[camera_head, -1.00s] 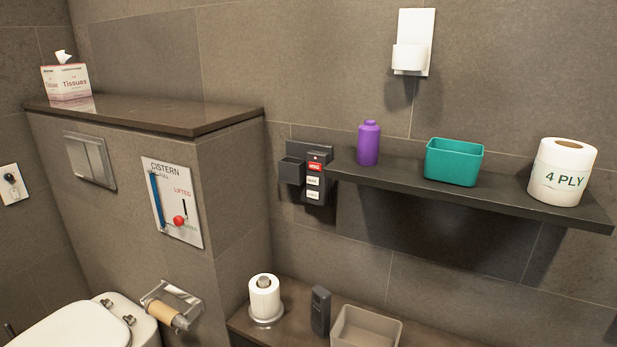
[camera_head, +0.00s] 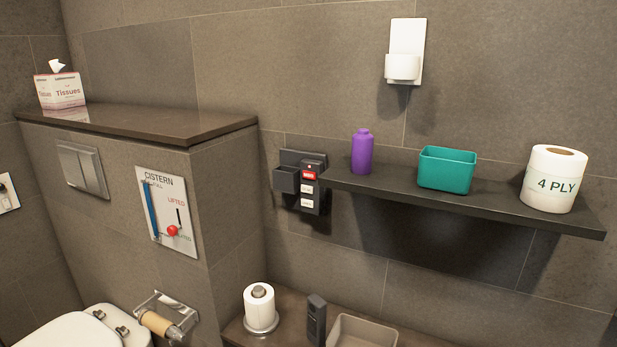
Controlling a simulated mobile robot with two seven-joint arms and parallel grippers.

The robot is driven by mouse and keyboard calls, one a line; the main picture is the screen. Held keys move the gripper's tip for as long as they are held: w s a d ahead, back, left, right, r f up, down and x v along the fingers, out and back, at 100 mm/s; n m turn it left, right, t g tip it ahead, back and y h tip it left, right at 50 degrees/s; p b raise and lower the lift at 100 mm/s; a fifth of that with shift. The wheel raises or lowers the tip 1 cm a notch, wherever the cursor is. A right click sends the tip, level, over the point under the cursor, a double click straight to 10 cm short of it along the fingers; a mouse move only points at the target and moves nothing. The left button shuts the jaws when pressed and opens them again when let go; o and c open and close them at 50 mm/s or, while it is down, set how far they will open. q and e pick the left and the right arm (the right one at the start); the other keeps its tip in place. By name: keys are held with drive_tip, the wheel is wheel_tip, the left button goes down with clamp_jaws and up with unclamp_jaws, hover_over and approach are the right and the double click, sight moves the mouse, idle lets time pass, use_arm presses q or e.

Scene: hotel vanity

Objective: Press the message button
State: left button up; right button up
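A dark wall-mounted panel (camera_head: 312,184) is fixed to the tiled wall at the left end of the shelf. It carries a red button (camera_head: 309,175) at the top and two white labelled buttons below it, an upper one (camera_head: 307,188) and a lower one (camera_head: 306,203). The lettering is too small to read, so I cannot tell which is the message button. A small open dark box (camera_head: 286,179) sits at the panel's left side. Neither of my grippers is in view.
A dark shelf (camera_head: 400,190) juts out right of the panel, bearing a purple bottle (camera_head: 362,153), a teal bin (camera_head: 446,170) and a large paper roll (camera_head: 553,180). Below stand a roll on a holder (camera_head: 260,308), a dark handset (camera_head: 316,320) and a beige tray (camera_head: 362,332). A cistern board (camera_head: 167,212) hangs left.

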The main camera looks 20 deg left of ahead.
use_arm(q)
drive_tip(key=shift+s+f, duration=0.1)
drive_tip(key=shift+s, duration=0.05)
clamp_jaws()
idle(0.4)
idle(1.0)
